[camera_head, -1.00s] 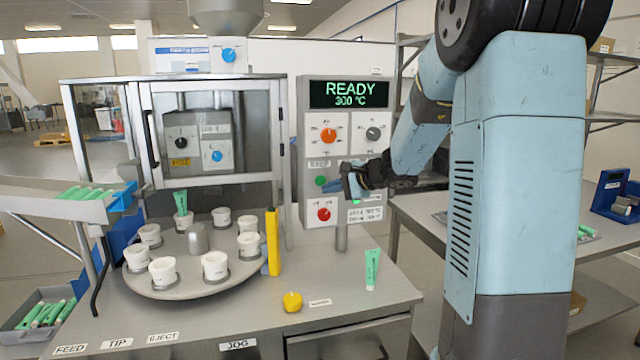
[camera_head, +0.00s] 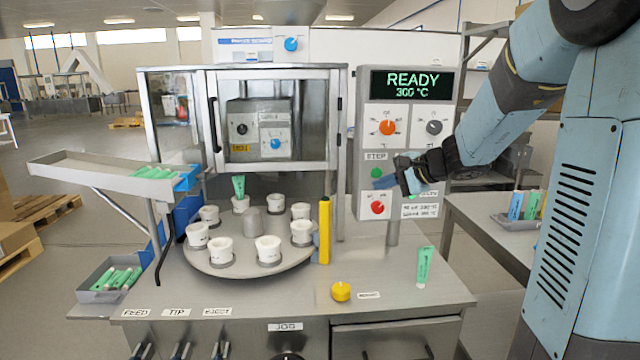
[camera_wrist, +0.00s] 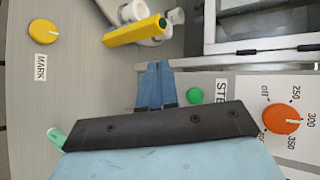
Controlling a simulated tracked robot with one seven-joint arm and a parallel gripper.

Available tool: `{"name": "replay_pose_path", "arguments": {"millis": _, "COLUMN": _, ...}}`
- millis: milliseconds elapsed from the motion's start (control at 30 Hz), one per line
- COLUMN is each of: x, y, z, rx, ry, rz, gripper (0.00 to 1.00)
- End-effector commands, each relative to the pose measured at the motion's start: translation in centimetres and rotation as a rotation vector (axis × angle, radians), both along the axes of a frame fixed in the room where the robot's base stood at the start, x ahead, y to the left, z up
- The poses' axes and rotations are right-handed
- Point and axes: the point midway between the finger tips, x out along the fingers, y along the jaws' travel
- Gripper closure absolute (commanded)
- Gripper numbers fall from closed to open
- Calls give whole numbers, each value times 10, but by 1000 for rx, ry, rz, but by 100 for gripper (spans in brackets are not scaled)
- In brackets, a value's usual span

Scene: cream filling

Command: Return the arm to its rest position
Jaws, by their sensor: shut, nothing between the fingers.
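My arm (camera_head: 490,130) reaches in from the right in the head view. My gripper (camera_head: 388,181) hangs in front of the lower part of the control panel (camera_head: 452,118), by the STEP label and green button (camera_head: 376,172). In the wrist view the blue fingers of my gripper (camera_wrist: 157,68) lie together with nothing between them. The panel display reads READY 300 °C. In the wrist view the orange dial (camera_wrist: 283,120) and the green button (camera_wrist: 194,95) are beside the fingers. I cannot tell how far the fingers are from the panel face.
A turntable (camera_head: 205,262) with several white cups stands left of a yellow post (camera_head: 324,232). A yellow knob (camera_head: 341,291) and an upright green tube (camera_head: 424,266) are on the bench (camera_head: 400,300). A side table (camera_head: 480,215) stands at the right.

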Motion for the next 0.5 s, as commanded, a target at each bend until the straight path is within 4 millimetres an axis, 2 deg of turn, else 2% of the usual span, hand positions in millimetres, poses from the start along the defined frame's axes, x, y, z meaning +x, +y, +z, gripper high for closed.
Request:
{"name": "replay_pose_path", "arguments": {"millis": 33, "x": -17, "y": 10, "z": 7, "rx": -44, "ry": -7, "rz": 45, "gripper": 100}}
{"name": "replay_pose_path", "arguments": {"millis": 200, "x": -76, "y": 31, "z": 14, "rx": -220, "ry": -16, "rz": 195, "gripper": 100}}
{"name": "replay_pose_path", "arguments": {"millis": 367, "x": -129, "y": 41, "z": 16, "rx": -395, "ry": -26, "rz": 320, "gripper": 100}}
{"name": "replay_pose_path", "arguments": {"millis": 500, "x": -174, "y": 40, "z": 15, "rx": -555, "ry": -37, "rz": 413, "gripper": 100}}
